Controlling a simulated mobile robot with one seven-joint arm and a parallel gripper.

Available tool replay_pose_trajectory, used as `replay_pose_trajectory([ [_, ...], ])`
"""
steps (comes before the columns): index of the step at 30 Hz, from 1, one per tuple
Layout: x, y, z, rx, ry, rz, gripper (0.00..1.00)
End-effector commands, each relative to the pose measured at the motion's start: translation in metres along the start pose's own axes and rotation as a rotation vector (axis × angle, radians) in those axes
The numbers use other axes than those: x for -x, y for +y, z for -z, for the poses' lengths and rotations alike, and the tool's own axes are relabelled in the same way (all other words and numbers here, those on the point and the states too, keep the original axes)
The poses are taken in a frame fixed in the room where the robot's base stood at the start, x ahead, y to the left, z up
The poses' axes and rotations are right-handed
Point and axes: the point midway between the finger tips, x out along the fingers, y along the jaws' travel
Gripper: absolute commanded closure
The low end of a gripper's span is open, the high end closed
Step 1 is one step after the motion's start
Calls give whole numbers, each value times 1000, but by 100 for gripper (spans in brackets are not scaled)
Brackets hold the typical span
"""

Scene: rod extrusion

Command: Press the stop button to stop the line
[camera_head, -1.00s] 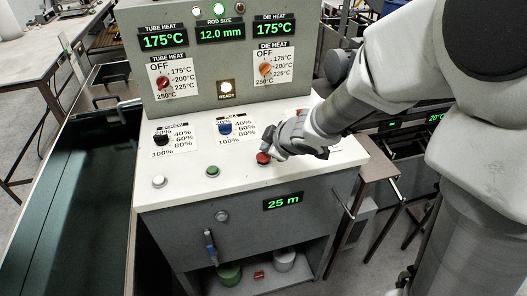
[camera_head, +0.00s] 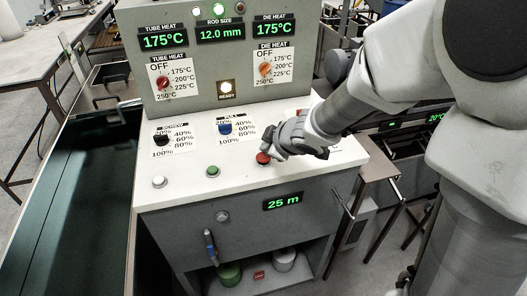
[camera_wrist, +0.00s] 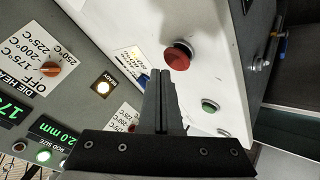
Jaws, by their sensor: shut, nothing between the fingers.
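The red stop button (camera_head: 263,158) stands on the white sloped panel of the machine, at the right end of a row of buttons. It also shows in the wrist view as a round red cap (camera_wrist: 178,56) on a dark collar. My gripper (camera_head: 270,147) is right above and beside it in the head view, overlapping the cap's upper edge. In the wrist view my shut, empty fingers (camera_wrist: 160,73) end just short of the red cap in the picture. I cannot tell whether they touch it.
A green button (camera_head: 213,171) and a white button (camera_head: 160,181) sit to the left. A black knob (camera_head: 162,139) and a blue knob (camera_head: 225,127) are behind them. The green display (camera_head: 283,201) below reads 25 m. The READY lamp (camera_head: 226,87) is lit.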

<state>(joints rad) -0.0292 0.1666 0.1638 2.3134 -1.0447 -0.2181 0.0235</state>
Motion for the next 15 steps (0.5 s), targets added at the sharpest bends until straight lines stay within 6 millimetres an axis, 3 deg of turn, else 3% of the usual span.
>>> replay_pose_trajectory([
  [15, -5, -4, -4, 0, 0, 0, 100],
])
